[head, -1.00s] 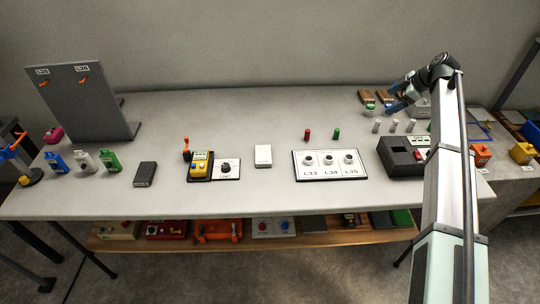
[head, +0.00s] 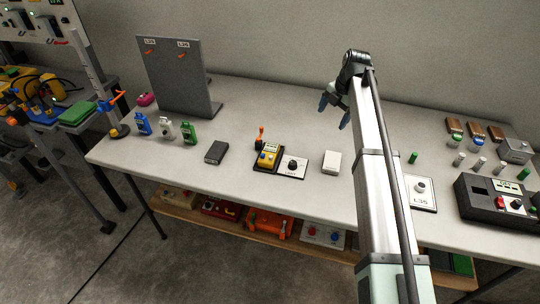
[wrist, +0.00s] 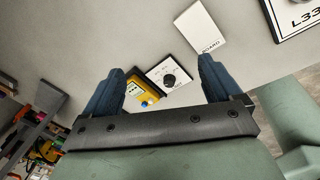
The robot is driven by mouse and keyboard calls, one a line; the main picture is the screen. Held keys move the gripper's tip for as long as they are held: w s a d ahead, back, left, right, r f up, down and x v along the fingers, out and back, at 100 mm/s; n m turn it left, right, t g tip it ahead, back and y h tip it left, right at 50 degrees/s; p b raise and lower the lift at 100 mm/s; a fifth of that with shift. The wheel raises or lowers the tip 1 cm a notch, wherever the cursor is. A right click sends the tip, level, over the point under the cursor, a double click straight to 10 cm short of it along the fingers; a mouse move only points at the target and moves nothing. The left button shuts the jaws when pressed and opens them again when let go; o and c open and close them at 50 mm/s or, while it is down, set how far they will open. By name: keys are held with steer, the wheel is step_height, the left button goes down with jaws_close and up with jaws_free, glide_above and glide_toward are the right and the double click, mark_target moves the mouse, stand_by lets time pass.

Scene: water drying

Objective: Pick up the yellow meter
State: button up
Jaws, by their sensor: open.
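The yellow meter (head: 267,157) lies on a black base on the table, left of the middle. A white plate with a black knob (head: 292,166) is right beside it. In the wrist view the yellow meter (wrist: 140,86) shows between my fingers, nearer the left one, with its display and a blue knob visible. My gripper (head: 335,112) is above the back part of the table, to the right of the meter and apart from it. Its two blue fingers are spread and empty, as the wrist view (wrist: 160,82) also shows.
An orange-handled part (head: 260,138) stands just behind the meter. A dark box (head: 216,152) lies to its left and a white box (head: 332,162) to its right. A grey upright panel (head: 180,80) stands at the back left. The table behind the meter is mostly clear.

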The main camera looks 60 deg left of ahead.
steer(key=s+a+n+t+h, duration=0.1)
steer(key=s+a+n, duration=0.25)
steer(key=s, duration=0.65)
steer(key=s+a+n+h, duration=0.1)
steer(key=s+a+n, duration=0.3)
steer(key=s, duration=0.6)
glide_above(269, 152)
steer(key=shift+m, duration=0.45)
step_height(269, 152, down, 9)
steer(key=shift+s+r, duration=0.1)
steer(key=shift+w+f, duration=0.2)
steer(key=shift+f, duration=2.55)
steer(key=c, duration=1.3)
steer(key=shift+r, duration=0.1)
